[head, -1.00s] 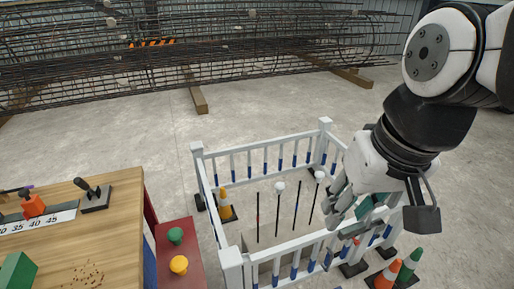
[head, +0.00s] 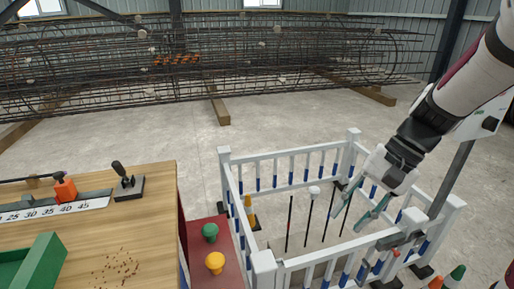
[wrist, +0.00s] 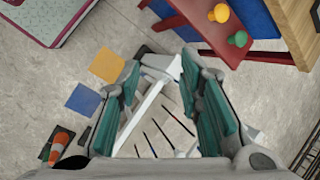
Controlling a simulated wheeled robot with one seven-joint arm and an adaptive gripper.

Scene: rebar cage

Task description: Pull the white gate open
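A low white railed pen with blue-tipped pickets stands on the floor in the head view. Its front panel (head: 335,262), which looks like the white gate, runs right from the near corner post (head: 263,266). My gripper (head: 366,213) is over the right part of the pen, pointing down and left. In the wrist view my gripper (wrist: 160,68) has its teal fingers spread wide. A white post top (wrist: 166,66) and white rails show between and below them, with no visible contact. The fingers hold nothing.
A wooden bench (head: 100,235) and a red stand (head: 215,260) with green and yellow knobs are left of the pen. Thin rods (head: 290,225) and a yellow cone (head: 249,212) are inside. Cones (head: 455,277) stand at the front right. Open floor lies behind.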

